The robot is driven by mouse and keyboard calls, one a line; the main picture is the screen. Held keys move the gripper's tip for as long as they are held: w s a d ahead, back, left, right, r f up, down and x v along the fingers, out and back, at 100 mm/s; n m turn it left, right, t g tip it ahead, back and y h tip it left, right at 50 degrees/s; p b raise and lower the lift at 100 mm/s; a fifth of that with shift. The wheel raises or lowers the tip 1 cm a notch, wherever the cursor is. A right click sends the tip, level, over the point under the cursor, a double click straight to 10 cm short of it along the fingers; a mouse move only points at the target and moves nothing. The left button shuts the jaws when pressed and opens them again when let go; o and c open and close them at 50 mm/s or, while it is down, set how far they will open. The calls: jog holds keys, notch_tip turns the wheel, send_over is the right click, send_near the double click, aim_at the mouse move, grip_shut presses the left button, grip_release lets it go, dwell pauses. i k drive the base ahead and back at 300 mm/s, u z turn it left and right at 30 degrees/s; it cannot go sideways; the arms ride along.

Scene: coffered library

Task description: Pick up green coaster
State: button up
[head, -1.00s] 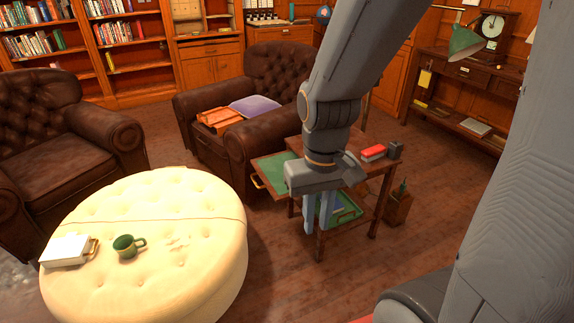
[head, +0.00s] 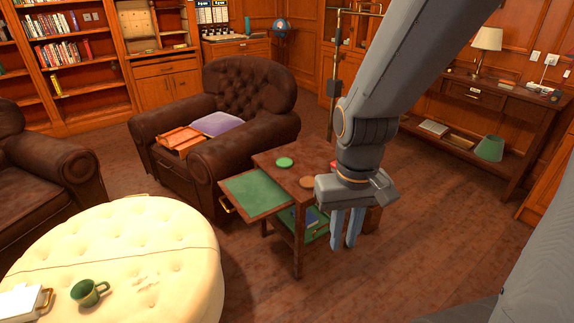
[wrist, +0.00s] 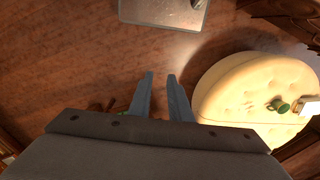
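The green coaster (head: 284,162) is a small flat round disc on the top of the dark wooden side table (head: 268,161). A brown round coaster (head: 306,183) lies in front of it, to its right. My gripper (head: 344,246) points down at the right front of the table in the head view, to the right of the coaster and apart from it. Its two fingers are apart with nothing between them, as the wrist view (wrist: 161,77) also shows. The green coaster cannot be made out in the wrist view.
A green-topped leaf (head: 255,194) sticks out from the table's left side. A red thing on the table is partly hidden by my arm. A cream ottoman (head: 120,240) with a green mug (head: 88,292) stands at left, a leather armchair (head: 240,90) behind. Floor at right is clear.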

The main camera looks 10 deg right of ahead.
aim_at(282, 163)
jog(key=z, duration=0.5)
jog(key=i, duration=0.9)
jog(key=u, duration=0.55)
jog(key=i, duration=0.7)
jog(key=u, duration=0.7)
